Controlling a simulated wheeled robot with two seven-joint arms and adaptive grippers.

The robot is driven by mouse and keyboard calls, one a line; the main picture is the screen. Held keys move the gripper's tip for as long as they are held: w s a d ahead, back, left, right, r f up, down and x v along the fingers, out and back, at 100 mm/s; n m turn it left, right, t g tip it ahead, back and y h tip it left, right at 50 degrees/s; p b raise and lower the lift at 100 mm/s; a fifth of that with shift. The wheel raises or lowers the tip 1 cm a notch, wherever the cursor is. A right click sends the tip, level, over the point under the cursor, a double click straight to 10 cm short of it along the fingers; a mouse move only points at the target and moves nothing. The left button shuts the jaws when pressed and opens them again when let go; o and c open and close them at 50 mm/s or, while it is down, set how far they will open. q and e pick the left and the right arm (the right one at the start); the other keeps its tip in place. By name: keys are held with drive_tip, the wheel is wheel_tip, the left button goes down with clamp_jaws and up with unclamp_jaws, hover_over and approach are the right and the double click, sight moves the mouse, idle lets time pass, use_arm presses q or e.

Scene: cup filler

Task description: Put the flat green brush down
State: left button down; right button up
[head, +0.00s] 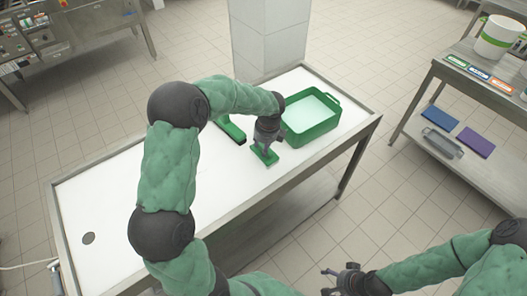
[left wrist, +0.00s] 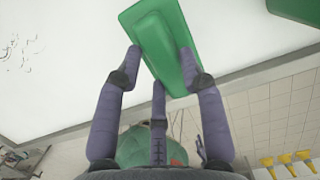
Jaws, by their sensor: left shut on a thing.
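The flat green brush (head: 263,157) is a small green slab under my left gripper (head: 266,146), at the front edge of the white-topped table (head: 110,200). In the left wrist view the brush (left wrist: 158,38) sits between the fingers of the left gripper (left wrist: 165,68), which is shut on it. I cannot tell whether the brush touches the table top. My right gripper (head: 342,279) is at the bottom of the head view, away from the table, its fingers spread and empty.
A green tub (head: 312,136) with pale contents stands just right of the left gripper. Another green tool (head: 231,129) with a dark edge lies to its left, partly behind my arm. A shelf table (head: 460,75) stands at right.

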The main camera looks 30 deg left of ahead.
use_arm(q)
drive_tip(key=shift+f+b, duration=0.4)
drive_tip(key=shift+f, duration=1.1)
drive_tip(key=shift+f, duration=0.15)
drive_tip(key=c, duration=0.8)
unclamp_jaws()
drive_tip(key=shift+o, duration=0.2)
wheel_tip(320, 180, up, 12)
drive_tip(key=d+p, duration=0.2)
drive_tip(key=p, duration=0.1)
drive_tip(key=shift+s, duration=0.4)
